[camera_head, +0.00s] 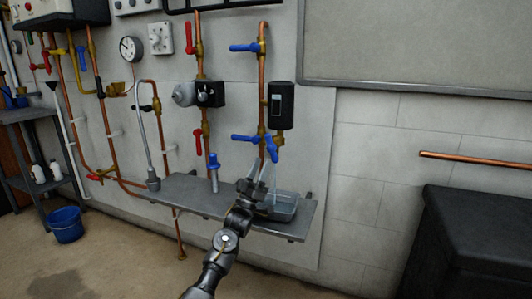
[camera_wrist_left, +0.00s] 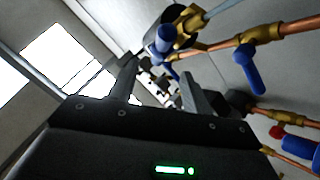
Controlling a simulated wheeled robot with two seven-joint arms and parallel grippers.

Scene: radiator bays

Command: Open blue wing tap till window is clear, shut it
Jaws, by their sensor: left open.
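The blue wing tap (camera_head: 272,150) sits at the low end of the right-hand copper pipe. In the left wrist view the blue wing tap (camera_wrist_left: 164,42) is just beyond the fingertips, beside its brass body. A pale stream runs down from the outlet, so water appears to flow. The black box with the window (camera_head: 281,103) is above the tap; its small pane looks grey, and I cannot tell how clear it is. My left gripper (camera_head: 256,180) is open just below the tap, apart from it; its fingers show in the left wrist view (camera_wrist_left: 158,75). My right gripper is not in view.
A blue lever (camera_head: 243,139) is close to the tap's left, another blue lever (camera_head: 244,47) higher up. A dark cabinet (camera_head: 475,235) stands at right.

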